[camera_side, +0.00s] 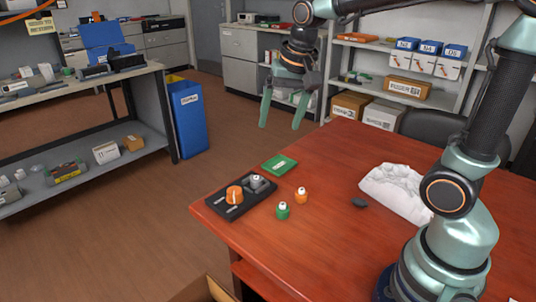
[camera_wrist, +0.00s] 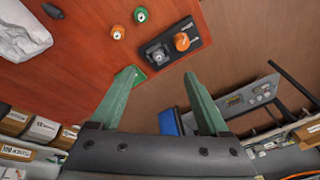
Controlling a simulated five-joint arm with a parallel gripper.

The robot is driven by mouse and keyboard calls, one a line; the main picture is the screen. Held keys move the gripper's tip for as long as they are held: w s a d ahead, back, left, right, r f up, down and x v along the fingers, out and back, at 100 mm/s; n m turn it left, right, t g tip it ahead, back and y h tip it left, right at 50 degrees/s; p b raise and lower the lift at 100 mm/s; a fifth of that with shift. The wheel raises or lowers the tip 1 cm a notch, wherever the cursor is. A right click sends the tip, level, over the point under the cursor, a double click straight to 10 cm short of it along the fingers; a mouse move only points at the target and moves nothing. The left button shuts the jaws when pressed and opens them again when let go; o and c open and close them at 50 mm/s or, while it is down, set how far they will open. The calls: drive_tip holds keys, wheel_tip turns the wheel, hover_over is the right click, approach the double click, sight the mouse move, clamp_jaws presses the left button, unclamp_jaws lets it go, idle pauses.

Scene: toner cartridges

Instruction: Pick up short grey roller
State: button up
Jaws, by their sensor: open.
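A small dark grey, rounded piece (camera_side: 359,202) lies alone on the red-brown table, left of a crumpled white cloth; it also shows at the top left of the wrist view (camera_wrist: 53,11). A grey piece with a knob-like top (camera_side: 257,182) sits in a black tray (camera_side: 238,207) beside an orange knob-like piece (camera_side: 234,195). I cannot tell for certain which of the two grey pieces is the short roller. My gripper (camera_side: 281,127) is open and empty, high above and beyond the far side of the table, apart from everything. Its two fingers also show in the wrist view (camera_wrist: 159,72).
An orange bottle (camera_side: 301,195) and a green bottle (camera_side: 283,211) stand right of the tray. A flat green box (camera_side: 279,164) lies behind it. The white cloth (camera_side: 395,188) lies on the right. A blue bin (camera_side: 187,118) stands on the floor. The far table area is clear.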

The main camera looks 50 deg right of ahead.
drive_tip(key=w+d+f+m+g, duration=0.2)
drive_tip(key=w+f+m, duration=0.2)
drive_tip(key=w+m, duration=0.15)
drive_tip(key=m+g, duration=0.1)
drive_tip(key=m, duration=0.4)
hover_over(256, 177)
wheel_tip(256, 177, down, 6)
drive_tip(key=f, duration=0.7)
drive_tip(key=shift+s+d, duration=0.15)
drive_tip(key=shift+d, duration=0.1)
drive_tip(key=shift+a+f, duration=0.2)
drive_tip(key=shift+f, duration=2.45)
clamp_jaws()
